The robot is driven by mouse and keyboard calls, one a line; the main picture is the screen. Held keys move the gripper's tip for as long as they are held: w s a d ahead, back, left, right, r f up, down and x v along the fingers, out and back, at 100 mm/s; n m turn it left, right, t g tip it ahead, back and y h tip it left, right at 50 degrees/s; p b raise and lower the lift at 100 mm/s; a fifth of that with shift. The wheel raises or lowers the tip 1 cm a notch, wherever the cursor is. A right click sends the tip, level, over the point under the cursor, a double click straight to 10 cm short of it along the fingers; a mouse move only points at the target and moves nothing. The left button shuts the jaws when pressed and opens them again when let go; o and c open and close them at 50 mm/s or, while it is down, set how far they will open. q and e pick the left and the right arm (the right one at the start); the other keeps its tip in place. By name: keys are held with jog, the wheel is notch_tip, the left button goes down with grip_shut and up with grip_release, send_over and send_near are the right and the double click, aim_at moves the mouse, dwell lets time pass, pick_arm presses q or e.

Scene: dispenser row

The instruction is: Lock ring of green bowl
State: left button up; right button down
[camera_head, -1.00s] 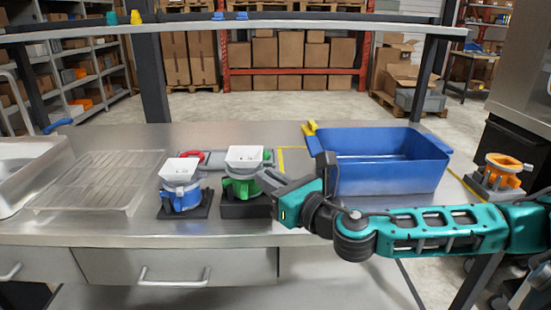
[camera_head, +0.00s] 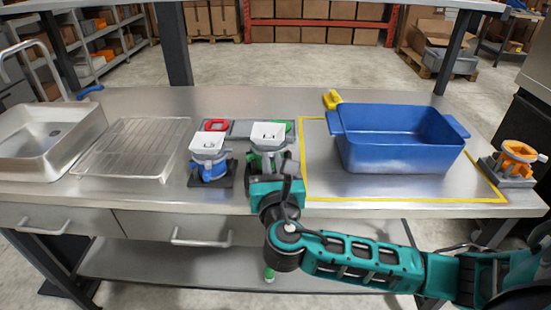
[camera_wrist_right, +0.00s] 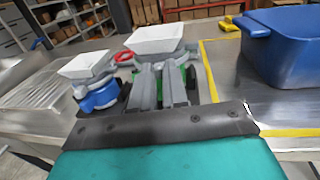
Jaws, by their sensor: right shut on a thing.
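The green bowl (camera_wrist_right: 190,77) is mostly hidden behind my right gripper. Its white square hopper (camera_head: 268,132) sits on top, with the grey lock ring (camera_head: 269,147) just under it. The hopper also shows in the right wrist view (camera_wrist_right: 155,38). My right gripper (camera_head: 267,166) comes from the front edge of the table. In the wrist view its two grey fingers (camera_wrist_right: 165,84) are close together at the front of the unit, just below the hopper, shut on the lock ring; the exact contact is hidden. My left gripper is not in view.
The blue bowl unit (camera_head: 208,165) with a white hopper stands close to the left. A blue bin (camera_head: 400,150) stands right, inside a yellow taped outline. An orange unit (camera_head: 516,160) is at far right. A drain tray (camera_head: 135,148) and sink (camera_head: 50,140) are left.

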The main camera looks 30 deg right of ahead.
dwell(0.4)
jog(key=c, duration=1.1)
grip_release()
jog(key=v, duration=1.3)
jog(key=shift+w, duration=0.1)
